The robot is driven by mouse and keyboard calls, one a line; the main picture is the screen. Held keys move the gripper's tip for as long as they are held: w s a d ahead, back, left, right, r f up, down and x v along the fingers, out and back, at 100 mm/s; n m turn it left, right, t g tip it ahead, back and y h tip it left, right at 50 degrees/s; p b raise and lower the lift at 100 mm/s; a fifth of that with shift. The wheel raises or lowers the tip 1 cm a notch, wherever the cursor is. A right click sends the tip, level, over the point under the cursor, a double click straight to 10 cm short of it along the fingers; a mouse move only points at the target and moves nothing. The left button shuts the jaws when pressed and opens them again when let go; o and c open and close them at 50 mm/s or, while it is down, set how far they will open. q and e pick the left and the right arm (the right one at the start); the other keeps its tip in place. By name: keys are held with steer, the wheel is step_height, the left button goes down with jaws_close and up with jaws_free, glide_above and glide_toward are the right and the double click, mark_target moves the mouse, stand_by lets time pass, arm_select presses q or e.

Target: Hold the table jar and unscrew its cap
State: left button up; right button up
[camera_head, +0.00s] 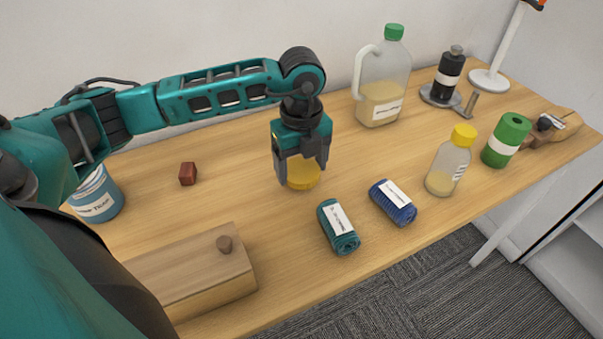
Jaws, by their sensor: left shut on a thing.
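My left gripper (303,176) reaches down over the middle of the table, with its fingers shut on a round yellow thing (303,172). This looks like a squat jar or its cap; the gripper hides much of it, so I cannot tell cap from body. It sits low, at or close to the tabletop. A clear jar-like bottle (441,180) with a yellow cap (464,135) stands upright to the right, apart from the gripper, with its cap on. My right gripper is not in view.
Rolled teal (339,227) and blue (393,203) cloths lie in front. A wooden box (190,272), red block (187,173) and blue tin (97,195) are left. A green-capped jug (383,88), black bottle (449,73) and green cylinder (507,140) stand right. The table's front edge is near the cloths.

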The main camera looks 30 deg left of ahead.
mark_target(302, 170)
arm_select(q)
steer(key=shift+f, duration=1.4)
steer(key=shift+f, duration=0.1)
steer(key=o, duration=1.1)
step_height(302, 170, up, 12)
steer(key=shift+r+p, duration=0.15)
steer(key=shift+p, duration=0.3)
